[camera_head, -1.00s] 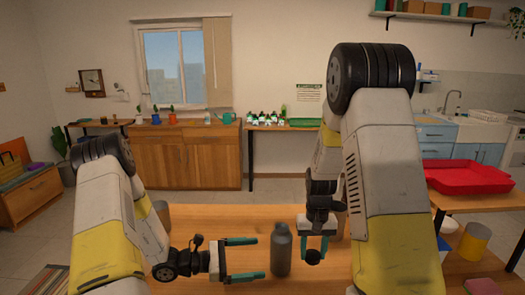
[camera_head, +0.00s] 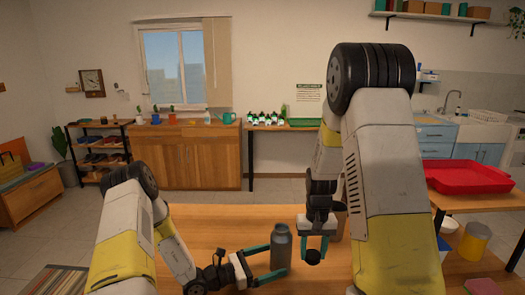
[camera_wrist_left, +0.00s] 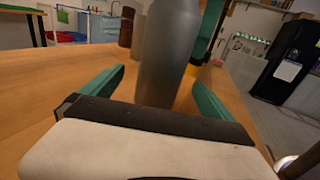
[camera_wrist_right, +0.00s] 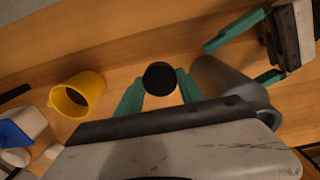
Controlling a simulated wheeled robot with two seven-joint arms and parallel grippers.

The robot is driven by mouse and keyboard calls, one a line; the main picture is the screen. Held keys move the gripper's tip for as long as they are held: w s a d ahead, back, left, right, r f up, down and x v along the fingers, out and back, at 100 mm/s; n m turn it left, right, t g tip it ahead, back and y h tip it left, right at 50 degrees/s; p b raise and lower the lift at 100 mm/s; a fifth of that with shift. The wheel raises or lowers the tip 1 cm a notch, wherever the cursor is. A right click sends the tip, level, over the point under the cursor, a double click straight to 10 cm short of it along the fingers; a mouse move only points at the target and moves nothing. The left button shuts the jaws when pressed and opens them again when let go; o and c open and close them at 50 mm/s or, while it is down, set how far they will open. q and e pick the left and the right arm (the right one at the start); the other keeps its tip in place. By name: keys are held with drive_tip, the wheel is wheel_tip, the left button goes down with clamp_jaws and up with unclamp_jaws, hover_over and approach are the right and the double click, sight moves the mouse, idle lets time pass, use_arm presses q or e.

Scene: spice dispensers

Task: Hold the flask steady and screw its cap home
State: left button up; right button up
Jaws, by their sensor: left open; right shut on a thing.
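The grey flask (camera_head: 281,250) stands upright on the wooden table, and its top is uncapped. My left gripper (camera_head: 278,260) is open with its fingers reaching to either side of the flask's lower body. In the left wrist view the flask (camera_wrist_left: 168,55) rises between the two green fingers (camera_wrist_left: 160,85), with a gap visible on the left. My right gripper (camera_head: 313,248) points down just right of the flask, shut on the round black cap (camera_head: 313,257). The cap (camera_wrist_right: 160,78) shows between its fingertips in the right wrist view, apart from the flask (camera_wrist_right: 228,85).
A yellow cup (camera_wrist_right: 80,95) shows at the left in the right wrist view. A red tray (camera_head: 468,177) lies on the side table at right. A brown cylinder (camera_wrist_left: 127,27) stands beyond the flask. Bare tabletop (camera_head: 225,222) lies left of the flask.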

use_arm(q)
drive_tip(key=shift+x, duration=1.35)
drive_tip(key=c, duration=1.5)
use_arm(e)
drive_tip(key=w+a+r, duration=0.2)
drive_tip(key=a+r, duration=0.2)
drive_tip(key=r, duration=0.4)
drive_tip(key=w+a+r+n, duration=0.1)
drive_tip(key=w+a+r, duration=0.1)
drive_tip(key=a+r, duration=0.3)
wheel_tip(320, 180, up, 5)
drive_tip(key=shift+a+f+n, duration=0.2)
drive_tip(key=shift+a+n, duration=0.1)
